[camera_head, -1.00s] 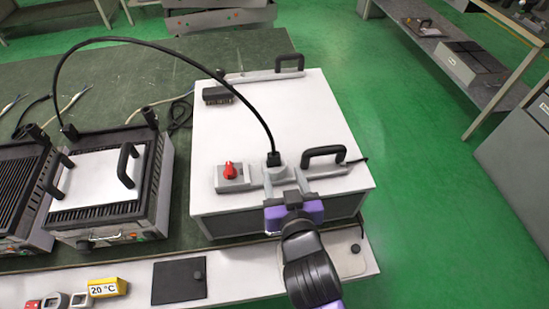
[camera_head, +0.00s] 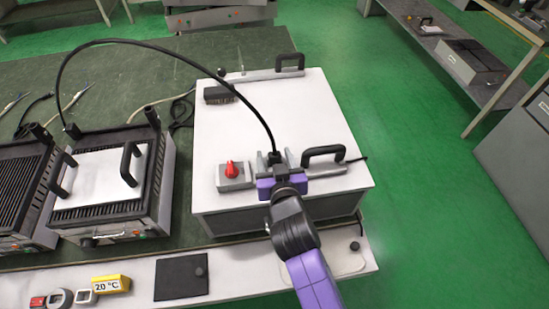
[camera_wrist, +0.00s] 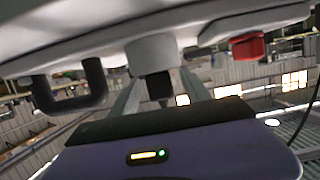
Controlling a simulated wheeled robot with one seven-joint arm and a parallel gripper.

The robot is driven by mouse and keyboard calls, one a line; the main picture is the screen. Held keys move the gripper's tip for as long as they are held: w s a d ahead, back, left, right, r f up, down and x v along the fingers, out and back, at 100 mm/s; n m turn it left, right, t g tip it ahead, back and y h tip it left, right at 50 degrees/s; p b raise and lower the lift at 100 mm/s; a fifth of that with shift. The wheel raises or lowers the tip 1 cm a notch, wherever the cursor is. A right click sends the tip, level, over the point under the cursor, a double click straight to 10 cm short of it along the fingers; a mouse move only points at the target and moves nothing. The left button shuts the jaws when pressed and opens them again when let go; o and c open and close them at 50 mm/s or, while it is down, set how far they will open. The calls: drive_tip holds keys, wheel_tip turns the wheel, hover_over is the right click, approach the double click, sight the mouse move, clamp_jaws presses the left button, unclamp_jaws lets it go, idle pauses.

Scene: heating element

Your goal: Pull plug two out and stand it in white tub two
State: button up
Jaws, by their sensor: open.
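A black plug (camera_head: 274,157) with a thick black cable stands in a grey socket on top of a white box (camera_head: 300,110). The cable arches over to the left. My gripper (camera_head: 277,160) is open, with one grey finger on each side of the plug. In the wrist view the plug (camera_wrist: 158,86) sits under its grey socket (camera_wrist: 152,54), between the two fingers, and looks apart from both. My gripper hides the plug's near side in the head view. I cannot make out a white tub in either view.
A red knob (camera_head: 232,170) stands left of the plug and a black handle (camera_head: 322,153) right of it. A black connector block (camera_head: 218,95) and another handle (camera_head: 290,63) are farther back. A grill (camera_head: 103,185) stands at left. A yellow 20 °C sign (camera_head: 110,284) sits on the front ledge.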

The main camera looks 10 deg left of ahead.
sight(275, 153)
drive_tip(key=shift+c, duration=0.5)
clamp_jaws()
wheel_tip(275, 153, up, 20)
idle(0.5)
